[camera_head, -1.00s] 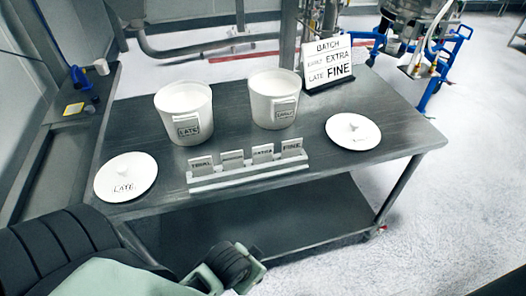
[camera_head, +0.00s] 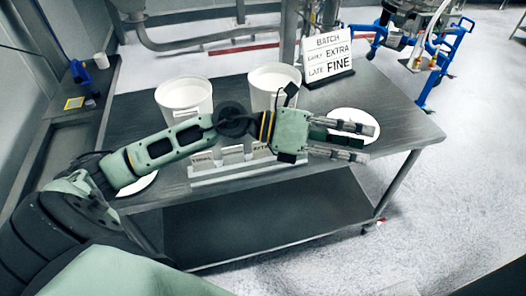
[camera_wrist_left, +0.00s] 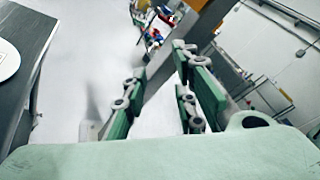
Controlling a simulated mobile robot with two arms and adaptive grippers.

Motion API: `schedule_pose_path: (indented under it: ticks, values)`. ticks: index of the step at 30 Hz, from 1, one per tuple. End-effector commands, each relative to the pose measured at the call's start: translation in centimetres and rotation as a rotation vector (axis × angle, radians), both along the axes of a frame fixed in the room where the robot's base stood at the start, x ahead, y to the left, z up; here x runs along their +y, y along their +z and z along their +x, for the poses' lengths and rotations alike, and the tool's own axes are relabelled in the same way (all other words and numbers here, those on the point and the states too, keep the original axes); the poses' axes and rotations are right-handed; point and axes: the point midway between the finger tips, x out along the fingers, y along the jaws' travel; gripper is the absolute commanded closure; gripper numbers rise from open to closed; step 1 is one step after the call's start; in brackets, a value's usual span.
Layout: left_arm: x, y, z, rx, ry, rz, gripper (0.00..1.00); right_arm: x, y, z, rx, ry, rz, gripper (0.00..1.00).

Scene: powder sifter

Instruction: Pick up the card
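A white card rack (camera_head: 235,174) stands at the front of the grey table, with small grey upright cards in a row. The leftmost card (camera_head: 201,158) reads TRIAL. The second card (camera_head: 232,154) is too small to read, and the third (camera_head: 262,150) is partly covered by my arm. The rightmost card is hidden behind my left gripper. My left gripper (camera_head: 368,143) is stretched to the right over the table, in front of the right white lid (camera_head: 352,118). Its fingers are apart and empty, as the left wrist view (camera_wrist_left: 165,85) also shows. My right gripper is out of view.
Two white buckets (camera_head: 184,95) (camera_head: 272,82) stand behind the rack. A batch sign (camera_head: 328,60) reading EXTRA and FINE stands at the back right. Another white lid (camera_head: 138,186) is mostly covered by my arm. The table's right end (camera_head: 410,125) is clear.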

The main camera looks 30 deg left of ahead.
Motion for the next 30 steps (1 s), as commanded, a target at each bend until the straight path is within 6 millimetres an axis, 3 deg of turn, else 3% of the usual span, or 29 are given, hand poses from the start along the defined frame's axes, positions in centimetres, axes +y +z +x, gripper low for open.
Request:
schedule_pose_path:
  ticks: [3, 6, 9, 13, 17, 30]
  values:
    - [5.2, -4.8, 0.3, -0.040, -0.086, 0.421, 0.74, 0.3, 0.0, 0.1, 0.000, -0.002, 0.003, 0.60]
    - [11.5, -7.6, 0.5, -0.013, -0.114, 0.722, 0.74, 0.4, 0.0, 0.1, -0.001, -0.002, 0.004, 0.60]
    - [17.5, -8.8, 0.5, 0.040, -0.116, 0.947, 0.74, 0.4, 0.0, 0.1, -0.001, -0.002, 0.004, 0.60]
    - [22.6, -9.0, 0.0, 0.101, -0.105, 1.115, 0.74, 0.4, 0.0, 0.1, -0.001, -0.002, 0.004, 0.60]
    - [24.4, -9.4, -0.1, 0.132, -0.102, 1.172, 0.74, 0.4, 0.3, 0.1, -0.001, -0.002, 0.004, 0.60]
    - [23.3, -14.3, 2.2, 0.135, -0.105, 1.171, 0.74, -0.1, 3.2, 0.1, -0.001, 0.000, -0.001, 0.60]
